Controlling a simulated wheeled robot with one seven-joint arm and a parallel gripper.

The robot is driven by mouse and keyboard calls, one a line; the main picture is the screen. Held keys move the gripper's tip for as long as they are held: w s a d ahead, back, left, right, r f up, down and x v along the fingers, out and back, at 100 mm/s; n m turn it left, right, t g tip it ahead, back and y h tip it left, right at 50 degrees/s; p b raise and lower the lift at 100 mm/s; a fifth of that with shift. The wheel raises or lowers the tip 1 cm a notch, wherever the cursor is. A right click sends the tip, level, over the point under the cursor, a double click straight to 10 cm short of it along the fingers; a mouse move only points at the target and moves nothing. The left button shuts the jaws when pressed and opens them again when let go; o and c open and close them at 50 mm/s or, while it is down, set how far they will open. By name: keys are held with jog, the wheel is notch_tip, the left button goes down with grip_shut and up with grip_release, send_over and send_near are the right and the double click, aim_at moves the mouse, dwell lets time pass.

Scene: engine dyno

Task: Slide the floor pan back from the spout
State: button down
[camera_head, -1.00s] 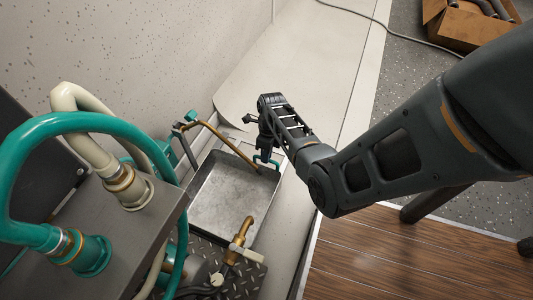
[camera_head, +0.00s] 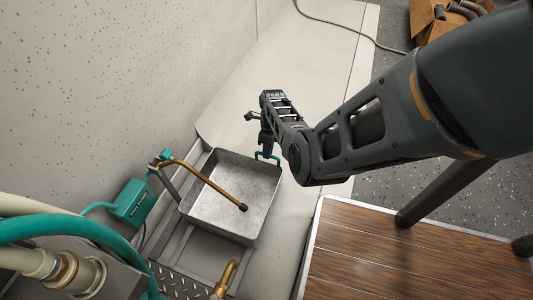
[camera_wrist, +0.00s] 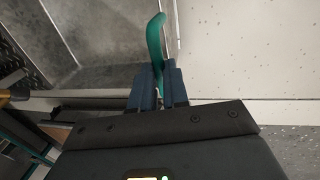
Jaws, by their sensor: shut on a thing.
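The floor pan (camera_head: 218,212) is a shallow grey metal tray on the floor, with a green loop handle (camera_head: 276,157) at its far end. My gripper (camera_head: 266,150) is shut on this handle. In the wrist view, my gripper's dark blue fingers (camera_wrist: 157,88) close around the lower part of the green handle (camera_wrist: 155,40), with the pan (camera_wrist: 105,40) to the left. The spout (camera_head: 212,184) is a thin brass pipe with a black tip. In the head view it crosses over the pan, and its tip appears above the pan's interior. The pan looks empty.
A green box (camera_head: 133,203) stands left of the pan by the wall. Green and cream hoses and a brass fitting (camera_head: 225,278) are at lower left. A wooden platform (camera_head: 400,260) lies to the right. Pale floor (camera_head: 315,50) beyond the pan is clear.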

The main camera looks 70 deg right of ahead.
jog(key=shift+d, duration=0.35)
jog(key=c, duration=1.1)
grip_release()
jog(key=shift+r, duration=0.1)
jog(key=p+v, duration=0.4)
jog(key=v, duration=0.3)
jog(key=shift+r, duration=0.35)
